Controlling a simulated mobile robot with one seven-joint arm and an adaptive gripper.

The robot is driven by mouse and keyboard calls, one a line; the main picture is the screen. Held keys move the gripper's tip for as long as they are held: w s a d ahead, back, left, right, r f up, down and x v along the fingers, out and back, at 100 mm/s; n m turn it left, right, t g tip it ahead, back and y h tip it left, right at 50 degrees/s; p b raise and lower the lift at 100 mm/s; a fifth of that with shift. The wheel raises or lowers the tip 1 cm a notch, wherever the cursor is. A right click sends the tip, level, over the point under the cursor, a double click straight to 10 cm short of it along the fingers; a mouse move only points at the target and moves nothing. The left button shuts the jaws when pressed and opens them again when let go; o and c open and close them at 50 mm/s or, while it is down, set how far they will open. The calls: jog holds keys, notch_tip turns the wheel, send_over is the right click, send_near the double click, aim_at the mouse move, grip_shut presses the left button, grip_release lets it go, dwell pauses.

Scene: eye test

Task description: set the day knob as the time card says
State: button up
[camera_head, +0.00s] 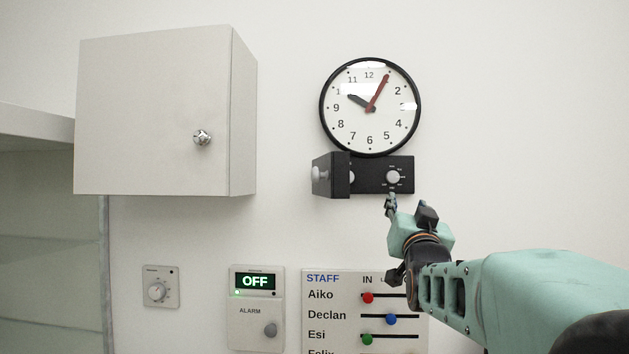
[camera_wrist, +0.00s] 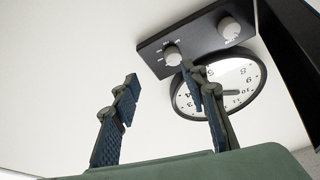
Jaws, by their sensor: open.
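A black panel (camera_head: 370,187) is on the wall under a round clock (camera_head: 345,125). Its right grey knob (camera_head: 393,177) has small marks around it that I cannot read. A second grey knob (camera_wrist: 230,30) on the panel shows in the wrist view and is mostly hidden by an open black cover (camera_head: 338,173) in the head view. I cannot tell which one is the day knob. My gripper (camera_head: 408,208) is open and empty, just below the panel. In the wrist view, the right knob (camera_wrist: 172,55) is beyond the fingertips, near one finger. No time card is recognisable.
A closed white cabinet (camera_head: 150,120) juts out at upper left. Below are a small dial (camera_head: 157,291), an alarm box (camera_head: 257,310) reading OFF and a staff board (camera_head: 340,318) with coloured sliders. The clock's short black hand is near 10, its long red hand near 1.

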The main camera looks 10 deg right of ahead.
aim_at(393, 177)
jog(key=shift+n+t, duration=0.3)
jog(key=shift+n, duration=0.2)
jog(key=p+x, duration=0.1)
jog(key=x, duration=0.2)
jog(key=a+r+p+x, duration=0.1)
jog(key=x, duration=0.3)
jog(key=p+x, duration=0.2)
jog(key=x, duration=0.2)
jog(key=shift+a+r, duration=0.2)
jog(key=shift+a, duration=0.1)
grip_shut()
